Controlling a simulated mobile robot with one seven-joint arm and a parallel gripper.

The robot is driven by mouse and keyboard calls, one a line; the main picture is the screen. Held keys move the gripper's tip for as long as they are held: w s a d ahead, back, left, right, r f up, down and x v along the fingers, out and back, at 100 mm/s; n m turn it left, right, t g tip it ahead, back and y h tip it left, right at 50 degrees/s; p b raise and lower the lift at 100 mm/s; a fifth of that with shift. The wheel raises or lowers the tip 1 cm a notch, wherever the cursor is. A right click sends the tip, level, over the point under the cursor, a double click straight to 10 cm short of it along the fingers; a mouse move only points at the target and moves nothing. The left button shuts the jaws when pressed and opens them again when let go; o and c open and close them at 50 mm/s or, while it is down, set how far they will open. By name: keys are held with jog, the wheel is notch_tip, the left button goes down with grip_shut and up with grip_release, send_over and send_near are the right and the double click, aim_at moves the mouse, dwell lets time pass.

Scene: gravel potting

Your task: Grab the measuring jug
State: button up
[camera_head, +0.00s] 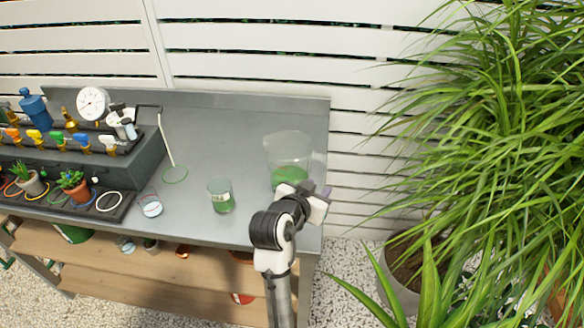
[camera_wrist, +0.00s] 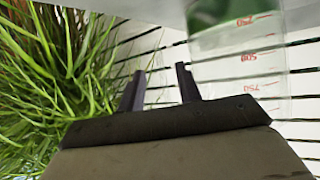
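The measuring jug (camera_head: 288,150) is clear and stands upright at the right end of the grey bench, with something green in its bottom and its handle toward the right. In the wrist view, the jug (camera_wrist: 238,60) appears upside down at the upper right with red scale marks. My gripper (camera_wrist: 160,85) is open, and only fence slats and leaves show between its two dark fingers. In the head view, my gripper (camera_head: 321,193) is at the jug's lower right, near the bench edge. The jug is beside the fingers, not between them.
A smaller beaker (camera_head: 221,196) with green contents stands left of the jug. A small glass (camera_head: 151,207) and a thin green-ringed stand (camera_head: 174,172) are farther left. A grey valve panel (camera_head: 135,160) fills the bench's left. A large leafy plant (camera_head: 500,130) is at the right.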

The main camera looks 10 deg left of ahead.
jog(key=shift+p+x, duration=0.45)
jog(key=shift+x, duration=1.4)
grip_shut()
